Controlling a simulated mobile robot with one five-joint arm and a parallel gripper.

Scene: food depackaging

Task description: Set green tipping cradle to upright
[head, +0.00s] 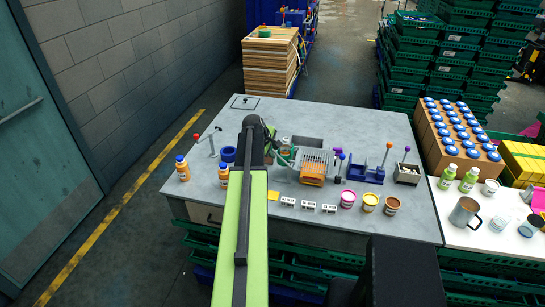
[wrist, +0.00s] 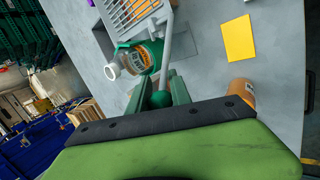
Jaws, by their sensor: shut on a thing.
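The green tipping cradle (wrist: 126,56) shows in the wrist view just beyond my fingers. It is a green ring around an orange container with a pale round end facing left, and it looks tilted. A grey lever (wrist: 167,45) runs down beside it to a green ball knob (wrist: 160,99). My gripper (wrist: 161,92) is shut on the green knob, with one finger on each side. In the head view the cradle (head: 283,156) is a small green shape beside my arm's end, partly hidden by it. My fingers are hard to make out there.
A wire basket (head: 317,157) with an orange part stands just right of the cradle. A blue lever stand (head: 367,172) is further right. Orange bottles (head: 182,168), several white blocks (head: 308,205) and open tubs (head: 370,202) line the front. The back left tabletop is mostly clear.

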